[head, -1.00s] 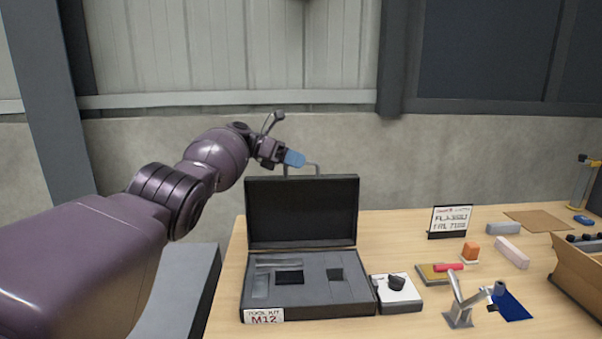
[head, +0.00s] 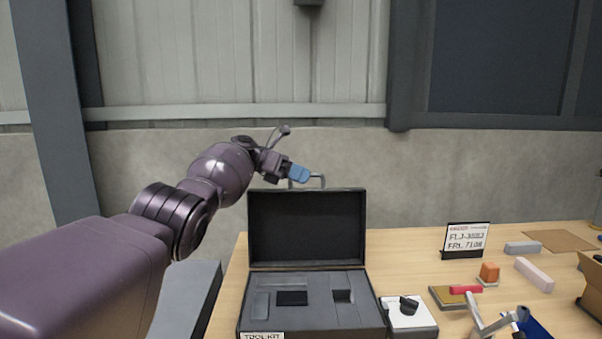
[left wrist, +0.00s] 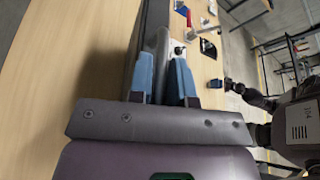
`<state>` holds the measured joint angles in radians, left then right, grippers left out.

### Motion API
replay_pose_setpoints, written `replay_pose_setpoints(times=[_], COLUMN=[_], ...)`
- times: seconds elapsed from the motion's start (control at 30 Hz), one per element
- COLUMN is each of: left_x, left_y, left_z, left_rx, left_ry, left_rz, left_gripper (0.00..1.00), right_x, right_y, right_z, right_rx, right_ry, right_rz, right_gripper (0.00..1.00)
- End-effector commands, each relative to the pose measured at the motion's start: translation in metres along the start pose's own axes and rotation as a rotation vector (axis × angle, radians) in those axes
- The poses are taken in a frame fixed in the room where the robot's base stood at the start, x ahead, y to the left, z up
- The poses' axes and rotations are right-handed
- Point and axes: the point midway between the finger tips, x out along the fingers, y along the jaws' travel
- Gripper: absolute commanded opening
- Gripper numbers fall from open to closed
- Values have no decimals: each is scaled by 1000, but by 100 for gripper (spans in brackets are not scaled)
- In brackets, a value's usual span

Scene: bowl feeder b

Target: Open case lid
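The case (head: 312,317) sits on the table with its dark lid (head: 306,228) standing upright, hinged at the back.
The case tray has several cutouts. A wall (head: 420,180) stands behind the table.

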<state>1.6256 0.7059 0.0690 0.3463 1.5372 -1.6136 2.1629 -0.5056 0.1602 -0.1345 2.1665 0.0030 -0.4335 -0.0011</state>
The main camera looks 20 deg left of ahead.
Motion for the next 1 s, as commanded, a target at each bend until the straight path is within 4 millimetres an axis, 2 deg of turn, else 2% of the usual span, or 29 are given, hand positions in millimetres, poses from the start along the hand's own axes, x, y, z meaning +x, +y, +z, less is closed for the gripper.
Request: replay_pose_setpoints(times=[0.03, 0.1, 0.47, 1.0], left_x=[3, 2, -8, -92], left_y=[4, 3, 0, 4], left_z=[-7, -4, 2, -5], left_rx=[-9, -6, 2, -6], left_ry=[3, 1, -8, -3], left_rz=[-2, -2, 1, -1], left_gripper=[27, 37, 38, 38], right_x=[1, 1, -1, 4], right_y=[0, -1, -1, -1], right_z=[3, 3, 4, 20], right_rx=[0, 0, 0, 0], right_ry=[-5, -6, -8, -39], right_rz=[-1, -1, -1, -1], right_gripper=[40, 40, 40, 40])
